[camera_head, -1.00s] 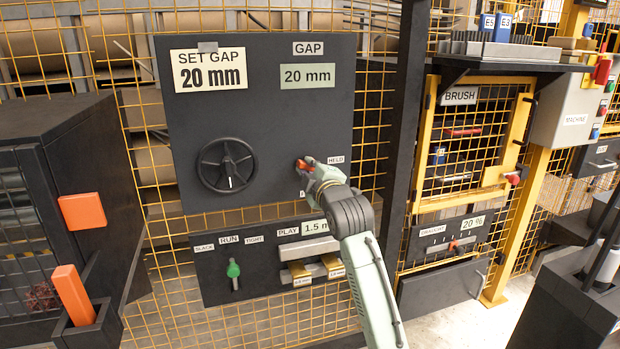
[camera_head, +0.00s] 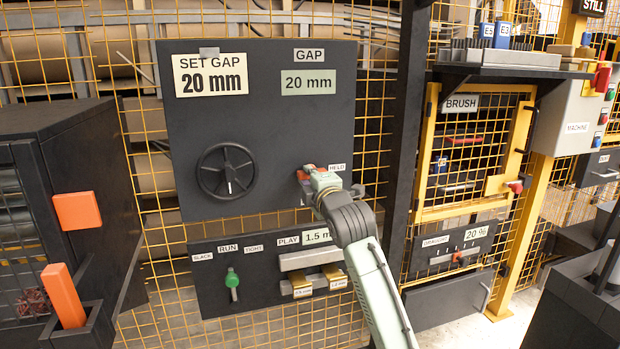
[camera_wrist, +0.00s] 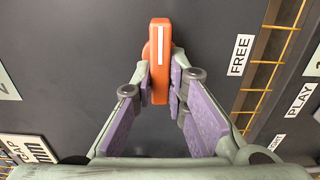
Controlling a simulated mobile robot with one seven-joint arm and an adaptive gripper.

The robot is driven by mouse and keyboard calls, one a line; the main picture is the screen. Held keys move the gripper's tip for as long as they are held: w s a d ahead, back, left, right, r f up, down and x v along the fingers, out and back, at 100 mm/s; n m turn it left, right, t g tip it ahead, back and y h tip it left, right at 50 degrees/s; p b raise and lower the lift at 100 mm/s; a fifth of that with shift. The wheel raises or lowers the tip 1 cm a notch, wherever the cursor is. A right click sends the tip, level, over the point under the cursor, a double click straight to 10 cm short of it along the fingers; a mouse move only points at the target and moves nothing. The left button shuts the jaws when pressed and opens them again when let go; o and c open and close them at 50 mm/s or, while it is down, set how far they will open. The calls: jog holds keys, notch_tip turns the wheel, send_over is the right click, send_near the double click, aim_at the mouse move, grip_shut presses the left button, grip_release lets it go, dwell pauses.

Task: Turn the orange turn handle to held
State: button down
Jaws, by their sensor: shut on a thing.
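The orange turn handle (camera_wrist: 160,85) sits on the dark upper panel, with a white line on its top half in the wrist view. It stands straight up in that view, at a right angle to the direction of the FREE label (camera_wrist: 240,55). My gripper (camera_wrist: 161,82) has its purple pads on both sides of the handle, shut on it. In the head view the gripper (camera_head: 310,175) covers much of the handle (camera_head: 308,169), which lies roughly level. The HELD label (camera_head: 337,167) is just right of it; the FREE label is hidden there.
A black handwheel (camera_head: 227,171) is left of the handle on the same panel (camera_head: 270,125). Below is a panel with a green lever (camera_head: 232,279) and brass blocks (camera_head: 302,285). A dark post (camera_head: 405,130) stands close on the right.

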jog(key=c, duration=1.6)
grip_release()
jog(key=v, duration=1.2)
